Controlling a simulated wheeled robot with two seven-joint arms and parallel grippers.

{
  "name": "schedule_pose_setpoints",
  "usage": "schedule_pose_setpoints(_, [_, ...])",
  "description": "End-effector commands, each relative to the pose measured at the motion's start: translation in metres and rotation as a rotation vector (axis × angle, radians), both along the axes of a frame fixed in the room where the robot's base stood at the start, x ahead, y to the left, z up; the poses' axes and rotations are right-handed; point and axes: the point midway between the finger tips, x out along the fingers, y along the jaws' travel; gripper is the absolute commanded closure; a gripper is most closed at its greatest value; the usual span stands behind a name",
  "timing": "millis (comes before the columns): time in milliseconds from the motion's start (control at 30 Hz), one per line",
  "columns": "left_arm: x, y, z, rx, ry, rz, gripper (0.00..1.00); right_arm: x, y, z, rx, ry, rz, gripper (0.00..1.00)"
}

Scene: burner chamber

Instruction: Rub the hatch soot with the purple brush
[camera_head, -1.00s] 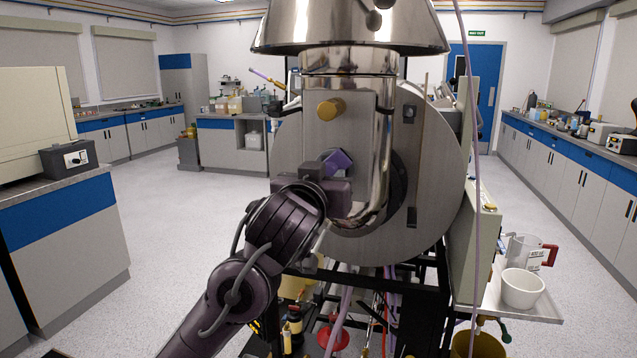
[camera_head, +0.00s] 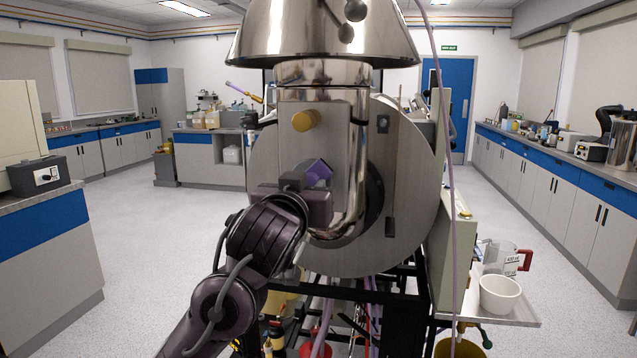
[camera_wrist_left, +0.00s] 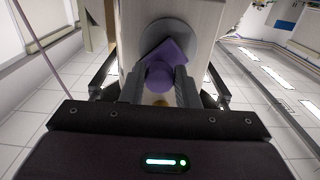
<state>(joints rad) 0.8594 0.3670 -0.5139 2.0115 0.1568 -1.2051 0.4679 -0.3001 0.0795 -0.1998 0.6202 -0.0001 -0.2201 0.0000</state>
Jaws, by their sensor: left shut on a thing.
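The purple brush (camera_head: 318,172) is held up in front of the polished metal pipe of the burner chamber. My left gripper (camera_head: 302,182) is shut on it; the brush also shows between the fingers in the left wrist view (camera_wrist_left: 167,52). The large round grey metal face (camera_head: 412,200) of the chamber stands behind, with a dark round fitting (camera_head: 375,195) partly hidden by the pipe. In the left wrist view a grey disc (camera_wrist_left: 168,25) lies beyond the brush; I cannot tell if they touch. I cannot make out any soot. My right gripper is not in view.
A yellow-brown knob (camera_head: 305,120) sticks out above the brush. A side tray (camera_head: 515,312) holds a white bowl (camera_head: 500,294) and a jug with a red handle (camera_head: 503,258). A thin purple hose (camera_head: 451,200) hangs at the right. The floor at left is clear.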

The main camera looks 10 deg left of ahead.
Motion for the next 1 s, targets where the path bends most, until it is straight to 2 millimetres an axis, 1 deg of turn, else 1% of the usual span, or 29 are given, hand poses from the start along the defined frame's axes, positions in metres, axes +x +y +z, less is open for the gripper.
schedule_pose_setpoints(33, [0.001,0.005,0.002,-0.003,0.004,0.003,0.90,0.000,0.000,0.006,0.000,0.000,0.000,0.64])
schedule_pose_setpoints(233, [0.002,0.012,0.000,-0.002,0.002,0.003,0.90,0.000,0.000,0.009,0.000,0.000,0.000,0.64])
schedule_pose_setpoints(333, [0.002,0.017,0.001,-0.003,0.003,0.004,0.90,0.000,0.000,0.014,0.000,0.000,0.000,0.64])
schedule_pose_setpoints(600, [0.002,0.041,0.002,-0.003,0.004,0.004,0.90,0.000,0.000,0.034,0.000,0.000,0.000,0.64])
schedule_pose_setpoints(700, [0.001,0.047,0.001,-0.002,0.003,0.004,0.90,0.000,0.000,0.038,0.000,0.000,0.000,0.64])
schedule_pose_setpoints(1000, [0.001,0.050,0.000,-0.001,0.000,0.003,0.90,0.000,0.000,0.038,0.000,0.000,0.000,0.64])
